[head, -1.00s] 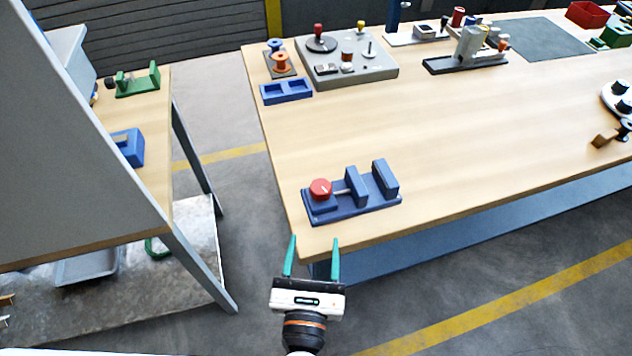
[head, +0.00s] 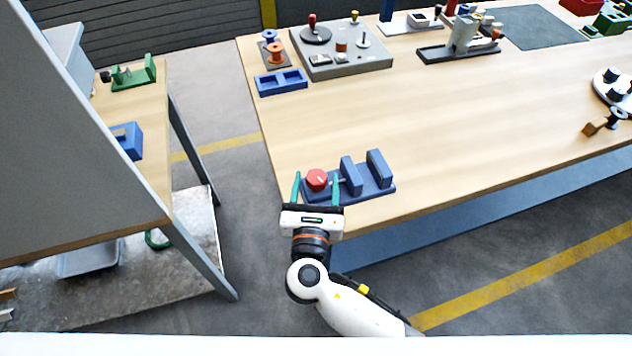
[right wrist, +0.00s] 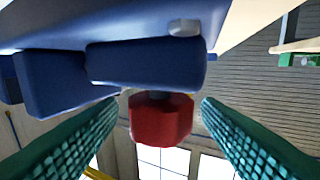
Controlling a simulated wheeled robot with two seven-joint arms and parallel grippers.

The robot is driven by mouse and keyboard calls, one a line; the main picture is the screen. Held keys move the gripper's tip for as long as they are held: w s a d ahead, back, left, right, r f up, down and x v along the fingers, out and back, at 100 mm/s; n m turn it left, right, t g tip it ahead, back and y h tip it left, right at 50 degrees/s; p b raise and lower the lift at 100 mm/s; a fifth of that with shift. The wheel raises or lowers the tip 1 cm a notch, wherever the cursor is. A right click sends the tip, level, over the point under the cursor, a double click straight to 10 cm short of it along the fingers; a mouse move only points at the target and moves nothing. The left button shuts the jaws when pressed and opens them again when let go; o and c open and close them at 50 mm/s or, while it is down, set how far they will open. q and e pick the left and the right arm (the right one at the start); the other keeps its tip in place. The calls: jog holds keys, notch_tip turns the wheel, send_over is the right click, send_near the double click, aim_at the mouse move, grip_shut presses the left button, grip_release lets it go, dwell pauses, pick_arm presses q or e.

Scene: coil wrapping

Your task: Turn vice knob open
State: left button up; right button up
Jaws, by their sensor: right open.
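The blue vice (head: 352,192) sits at the near left corner of the wooden table, with two upright jaws standing apart. Its red knob (head: 317,179) is at the left end, with a white mark on top. My right gripper (head: 316,188) is open, its teal fingers on either side of the knob in the head view. In the right wrist view the red knob (right wrist: 160,119) shows between the two fingers (right wrist: 160,118), with gaps on both sides, and the blue vice body (right wrist: 145,62) is above it. My left gripper is not in view.
The wooden table (head: 440,120) has free room behind the vice. A grey board (head: 343,60) with small parts and a blue tray (head: 281,82) stand at its back left. A second bench (head: 150,180) with a grey panel is at the left.

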jog(key=shift+c, duration=0.6)
jog(key=c, duration=0.9)
jog(key=shift+o, duration=0.2)
jog(key=shift+d+r+n+y+p, duration=0.15)
jog(key=shift+n+y+p, duration=0.6)
jog(key=shift+y, duration=0.25)
jog(key=shift+d+n+y+p, duration=0.15)
jog(key=shift+n+y+p, duration=0.45)
jog(key=shift+y, duration=0.5)
jog(key=n+g+y, duration=0.1)
jog(key=n+y, duration=0.1)
jog(key=y, duration=0.1)
jog(key=shift+d+y, duration=0.15)
jog(key=shift+y, duration=0.15)
jog(key=shift+w+d+n+g+y+b, duration=0.1)
jog(key=shift+n+g+y+b, duration=0.3)
jog(key=shift+n+g+y, duration=1)
jog(key=shift+n+t+y, duration=0.25)
jog(key=shift+t+y, duration=0.05)
jog(key=shift+y, duration=0.4)
